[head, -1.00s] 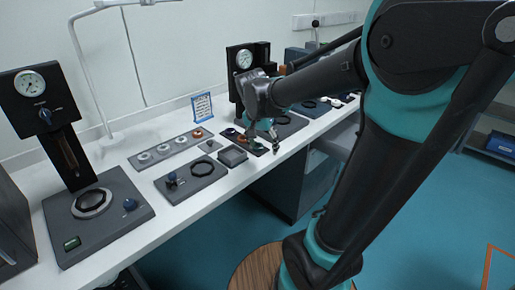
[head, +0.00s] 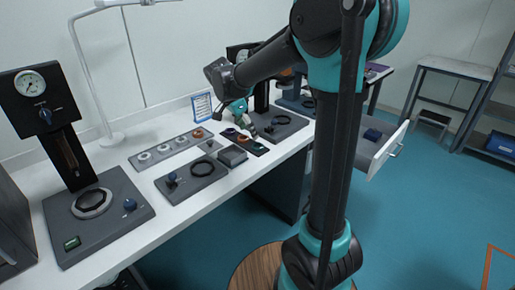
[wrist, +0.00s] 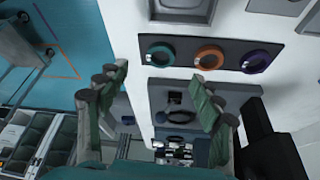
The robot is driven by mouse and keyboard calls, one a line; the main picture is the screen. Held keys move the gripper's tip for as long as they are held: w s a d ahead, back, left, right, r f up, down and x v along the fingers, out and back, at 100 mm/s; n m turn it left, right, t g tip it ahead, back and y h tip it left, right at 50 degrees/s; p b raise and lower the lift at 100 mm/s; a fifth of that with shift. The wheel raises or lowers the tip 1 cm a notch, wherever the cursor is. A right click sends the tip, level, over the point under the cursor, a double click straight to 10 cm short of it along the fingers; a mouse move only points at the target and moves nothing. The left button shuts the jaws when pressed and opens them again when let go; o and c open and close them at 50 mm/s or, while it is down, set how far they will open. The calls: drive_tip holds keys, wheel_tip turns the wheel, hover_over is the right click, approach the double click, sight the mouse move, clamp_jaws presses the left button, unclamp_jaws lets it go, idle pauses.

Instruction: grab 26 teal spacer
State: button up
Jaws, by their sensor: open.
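The teal spacer (wrist: 160,53) is a ring lying at the left end of a dark holder strip (wrist: 183,69) in the wrist view. An orange ring (wrist: 209,57) and a purple ring (wrist: 256,61) lie in the same row to its right. My gripper (wrist: 160,75) is open and empty, its two green-padded fingers spread to the left and right below the row. In the head view my gripper (head: 245,122) hangs above the bench by the strip, apart from the rings. It partly hides that area.
A grey block (head: 232,155) and a plate with a black ring (head: 203,169) stand near the strip. A gauge stand (head: 42,98) is at the left, a blue-framed sign (head: 202,107) behind. An open drawer (head: 378,146) juts out at the right. The floor is clear in front.

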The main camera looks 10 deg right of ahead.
sight(257, 146)
drive_tip(key=x, duration=0.8)
drive_tip(key=shift+w+d, duration=0.25)
drive_tip(key=c, duration=1.1)
drive_tip(key=shift+c, duration=0.2)
